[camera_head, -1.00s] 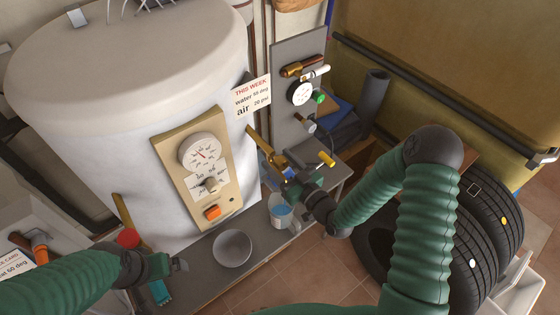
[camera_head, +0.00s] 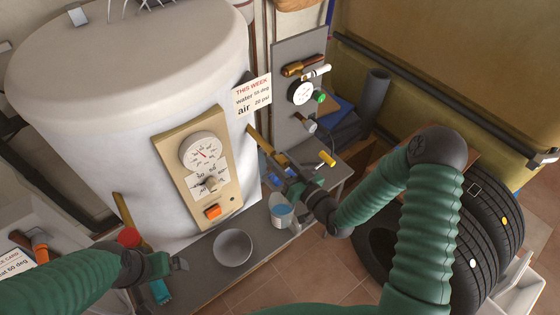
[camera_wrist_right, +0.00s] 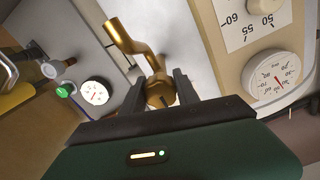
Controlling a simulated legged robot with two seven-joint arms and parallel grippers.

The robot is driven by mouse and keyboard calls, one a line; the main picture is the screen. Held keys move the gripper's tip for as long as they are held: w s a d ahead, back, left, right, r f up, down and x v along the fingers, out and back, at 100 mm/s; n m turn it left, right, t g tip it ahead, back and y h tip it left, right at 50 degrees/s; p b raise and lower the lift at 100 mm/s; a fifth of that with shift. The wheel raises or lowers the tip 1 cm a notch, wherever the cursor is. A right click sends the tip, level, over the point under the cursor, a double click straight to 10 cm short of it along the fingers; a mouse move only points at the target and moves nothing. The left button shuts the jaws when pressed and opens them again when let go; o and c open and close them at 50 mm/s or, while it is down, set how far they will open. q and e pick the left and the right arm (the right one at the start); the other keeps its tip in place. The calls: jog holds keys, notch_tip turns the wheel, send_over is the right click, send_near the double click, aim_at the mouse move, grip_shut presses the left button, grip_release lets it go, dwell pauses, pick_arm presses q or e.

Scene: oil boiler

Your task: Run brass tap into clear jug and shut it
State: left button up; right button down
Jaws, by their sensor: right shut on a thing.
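The brass tap (camera_wrist_right: 160,90) is on the white boiler's side in the right wrist view, with a bent brass pipe or lever (camera_wrist_right: 127,38) rising from it. My right gripper (camera_wrist_right: 163,93) is shut on the tap's rounded brass part, which sits between its two dark fingers. In the head view this gripper (camera_head: 284,176) partly hides the tap. The clear jug (camera_head: 283,214) stands on the grey bench below and beside it, with light blue showing inside. My left gripper (camera_head: 179,264) is at the lower left, above the bench, away from the jug; its jaws are too small to read.
A grey bowl (camera_head: 233,247) stands left of the jug on the bench (camera_head: 250,266). The boiler's gauge panel (camera_head: 206,172) is behind. A yellow-handled valve (camera_head: 326,159) and a grey gauge board (camera_head: 299,85) are to the right. Tyres (camera_head: 480,215) stand on the floor.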

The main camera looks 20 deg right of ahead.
jog(key=c, duration=1.1)
grip_release()
jog(key=shift+o, duration=1)
jog(key=shift+d, duration=0.15)
jog(key=shift+s, duration=0.15)
jog(key=v, duration=0.2)
jog(key=b+v, duration=0.1)
jog(key=v, duration=0.2)
jog(key=b+v, duration=0.1)
jog(key=v, duration=0.1)
jog(key=shift+s+d+f, duration=0.15)
jog(key=shift+s+f, duration=0.1)
jog(key=p, duration=0.5)
send_near(286, 168)
jog(key=v, duration=0.5)
jog(key=shift+r, duration=0.45)
